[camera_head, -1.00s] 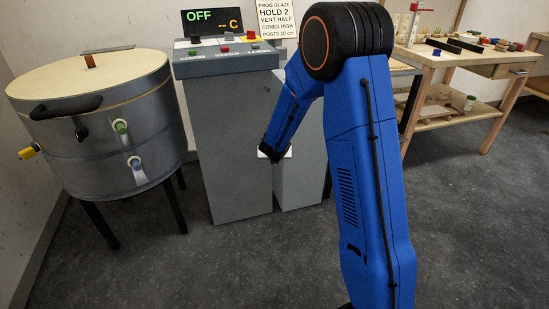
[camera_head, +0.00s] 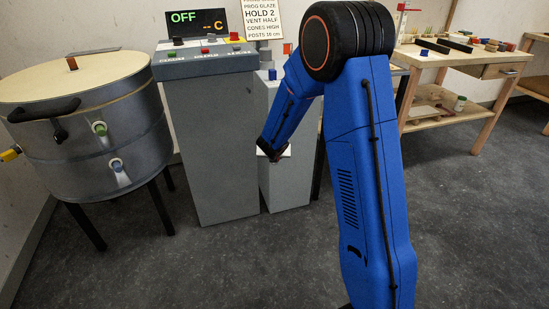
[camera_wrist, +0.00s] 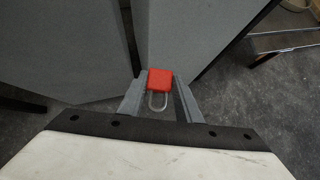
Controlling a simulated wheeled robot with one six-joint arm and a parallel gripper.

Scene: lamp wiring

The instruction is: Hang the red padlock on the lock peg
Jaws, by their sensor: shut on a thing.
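The red padlock (camera_wrist: 160,79) is between the two grey fingers of my gripper (camera_wrist: 159,92) in the wrist view. Its red body points away from the wrist and its pale shackle loops back toward the wrist. My gripper is shut on it. In the head view my gripper (camera_head: 272,154) hangs low in front of the narrow grey pedestal (camera_head: 283,195), and the padlock cannot be made out there. I cannot tell any lock peg for sure; a small blue upright piece (camera_head: 271,74) stands on the pedestal's top.
The control cabinet (camera_head: 212,145) with a display reading OFF stands left of the pedestal. A round kiln (camera_head: 85,115) on legs is at far left. A wooden workbench (camera_head: 465,60) is at right. The dark floor (camera_head: 245,260) in front is clear.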

